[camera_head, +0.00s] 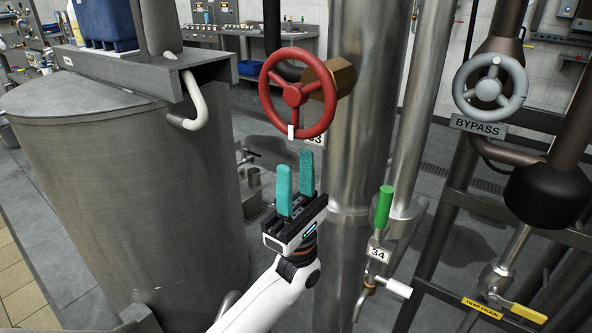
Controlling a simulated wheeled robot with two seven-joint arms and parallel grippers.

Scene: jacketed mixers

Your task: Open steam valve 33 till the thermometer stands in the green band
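The red handwheel (293,95) of the steam valve sits at upper centre, on a brass-coloured body (342,77) by the thick steel pipe. A white mark (291,131) shows at the wheel's bottom. A tag (316,140) just below the wheel is partly hidden and reads as ending in 3. My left gripper (295,168) points up below the wheel. Its two teal fingers are apart with nothing between them, and in the picture their tips are a little under the rim. I cannot tell the depth gap. My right gripper is not in view. No thermometer or green band shows.
A large grey vessel (130,190) fills the left. Right of the thick pipe (350,180) is valve 34 with a green handle (384,205). A grey BYPASS wheel (488,90) is at upper right, and a yellow trap-drain handle (528,313) at lower right.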

